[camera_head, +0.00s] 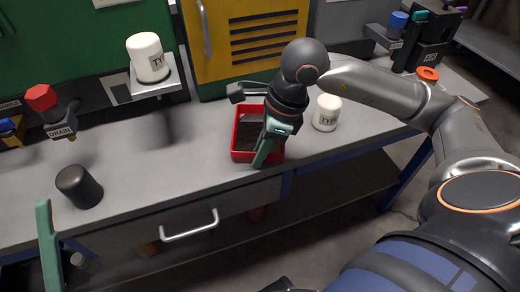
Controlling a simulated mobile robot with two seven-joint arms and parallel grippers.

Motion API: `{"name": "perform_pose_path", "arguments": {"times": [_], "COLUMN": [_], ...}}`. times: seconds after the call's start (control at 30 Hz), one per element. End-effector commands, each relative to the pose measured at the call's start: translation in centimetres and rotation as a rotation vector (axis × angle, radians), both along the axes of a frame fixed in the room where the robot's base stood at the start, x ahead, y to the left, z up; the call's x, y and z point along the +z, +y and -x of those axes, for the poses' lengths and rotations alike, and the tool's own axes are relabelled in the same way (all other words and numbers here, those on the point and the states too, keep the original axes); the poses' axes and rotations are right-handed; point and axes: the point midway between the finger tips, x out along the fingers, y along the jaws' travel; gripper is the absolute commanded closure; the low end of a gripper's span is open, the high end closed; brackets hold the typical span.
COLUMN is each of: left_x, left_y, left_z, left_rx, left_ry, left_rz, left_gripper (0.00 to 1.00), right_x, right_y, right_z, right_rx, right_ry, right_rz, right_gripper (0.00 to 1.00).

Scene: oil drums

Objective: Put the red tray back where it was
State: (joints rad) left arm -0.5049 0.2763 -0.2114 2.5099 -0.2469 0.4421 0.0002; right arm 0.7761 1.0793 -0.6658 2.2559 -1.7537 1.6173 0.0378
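The red tray (239,139) stands on the grey bench top near its front edge, in front of the yellow cabinet. Its inside looks dark. My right gripper (262,154) points down at the tray's front right part, its green fingers overlapping the front wall. The fingers look close together, but I cannot tell whether they clamp the wall. The gripper and wrist hide the tray's right part. Of my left gripper only a green finger (47,245) shows at the lower left, away from the tray; its opening is not visible.
A white canister (327,112) stands close right of the tray. Another white canister (147,57) sits on a raised shelf (158,88). A black cup (79,187) stands at the left below the red-knobbed drain valve (42,98). Bench between cup and tray is clear. A drawer handle (189,226) projects below.

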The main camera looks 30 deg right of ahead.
Motion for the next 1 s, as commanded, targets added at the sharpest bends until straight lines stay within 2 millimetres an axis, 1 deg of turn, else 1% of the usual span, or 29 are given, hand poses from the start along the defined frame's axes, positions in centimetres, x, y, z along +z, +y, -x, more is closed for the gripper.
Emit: {"name": "perform_pose_path", "arguments": {"times": [0.03, 0.1, 0.13, 0.33, 0.43, 0.47, 0.57, 0.67, 0.8, 1.0], "left_x": [0.0, 0.0, 0.0, 0.0, 0.4, 0.6, 0.8, -0.9, -3.9, -8.2], "left_y": [0.0, 0.0, 0.0, 0.0, 0.0, 0.0, 0.0, 0.3, 0.7, 1.1], "left_z": [0.0, 0.0, 0.0, 0.0, 0.0, 0.0, -0.2, -1.9, -3.9, -5.9], "left_rx": [0.000, 0.000, 0.000, -0.001, 0.000, 0.001, 0.004, 0.032, 0.061, 0.096], "left_ry": [0.000, 0.000, 0.000, 0.000, 0.000, -0.001, 0.008, 0.105, 0.255, 0.456], "left_rz": [0.000, 0.000, 0.000, 0.001, -0.001, -0.003, -0.002, -0.007, -0.004, -0.002], "left_gripper": [0.00, 0.00, 0.00, 0.00, 0.00, 0.00, 0.00, 0.00, 0.00, 0.00], "right_x": [0.0, 0.0, 0.0, 0.0, 0.4, 0.5, 1.9, 4.0, 6.1, 9.2], "right_y": [0.0, 0.0, 0.0, 0.0, 0.0, 0.0, -0.3, -0.9, -1.4, -2.1], "right_z": [0.0, 0.0, 0.0, 0.0, 0.0, 0.0, 0.1, 0.5, 0.9, 1.5], "right_rx": [0.000, 0.000, 0.000, 0.000, 0.000, 0.000, -0.001, -0.001, -0.001, -0.001], "right_ry": [0.000, 0.000, 0.000, 0.000, 0.000, 0.000, -0.004, -0.005, -0.004, -0.003], "right_rz": [0.000, 0.000, 0.000, 0.000, 0.000, 0.000, 0.001, 0.001, 0.001, 0.000], "right_gripper": [0.75, 0.67, 0.66, 0.66, 0.66, 0.66, 0.66, 0.66, 0.66, 0.66]}}
